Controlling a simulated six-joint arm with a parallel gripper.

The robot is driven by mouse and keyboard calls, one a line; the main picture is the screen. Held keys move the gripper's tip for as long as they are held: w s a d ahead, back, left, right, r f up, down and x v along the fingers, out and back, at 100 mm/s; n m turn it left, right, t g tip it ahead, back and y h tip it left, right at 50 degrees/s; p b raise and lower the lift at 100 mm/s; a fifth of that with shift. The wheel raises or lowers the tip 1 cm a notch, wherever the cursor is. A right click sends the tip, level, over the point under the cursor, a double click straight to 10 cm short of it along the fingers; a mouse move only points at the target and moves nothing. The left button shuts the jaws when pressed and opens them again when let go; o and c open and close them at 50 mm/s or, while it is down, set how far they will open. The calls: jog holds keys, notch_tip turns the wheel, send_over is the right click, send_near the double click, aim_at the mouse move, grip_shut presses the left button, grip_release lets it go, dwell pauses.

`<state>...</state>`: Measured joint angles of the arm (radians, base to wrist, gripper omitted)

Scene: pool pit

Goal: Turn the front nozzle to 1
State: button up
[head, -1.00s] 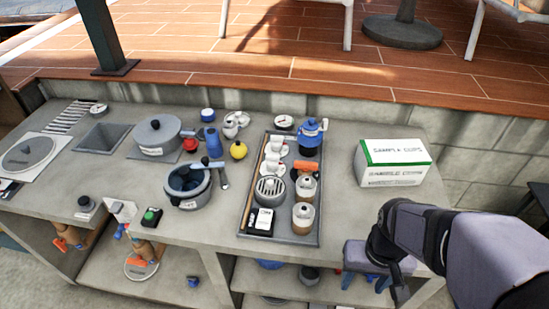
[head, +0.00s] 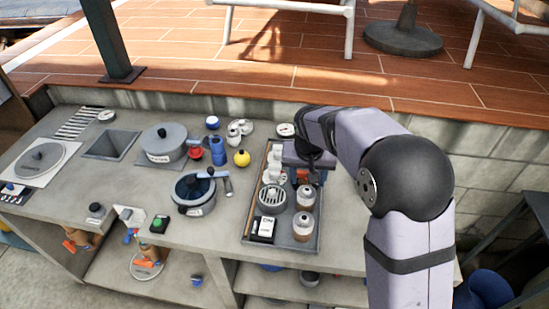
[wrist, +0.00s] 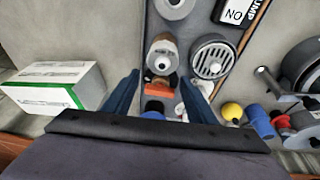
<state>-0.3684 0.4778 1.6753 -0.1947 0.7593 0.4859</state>
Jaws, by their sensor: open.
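I cannot tell for certain which part is the front nozzle, and no "1" mark is readable. On the grey tray (head: 312,240) two brown-and-white jar-like fittings with knobs stand in a row, the front one (head: 303,227) and the one behind it (head: 306,199). My gripper (head: 305,178) is over the tray's back part, hiding the blue-topped fitting there in the head view. In the wrist view my gripper (wrist: 160,95) is open, its blue fingers apart. An orange-handled part (wrist: 158,86) and a blue part (wrist: 154,106) show between them, apparently below, with no grip visible.
A round slotted grey cover (head: 271,198) and a black-and-white box (head: 262,228) share the tray. A white-and-green carton (wrist: 55,88) is beside it. Left are a grey pot (head: 193,195), a yellow ball (head: 242,158) and a blue jug (head: 218,152). Some counter between pot and tray is clear.

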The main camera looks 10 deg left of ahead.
jog(key=t+p, duration=0.1)
jog(key=p, duration=0.1)
send_near(275, 165)
jog(key=shift+p+x, duration=1.55)
jog(key=shift+x, duration=2.55)
jog(key=shift+s, duration=0.1)
jog(key=c, duration=1.1)
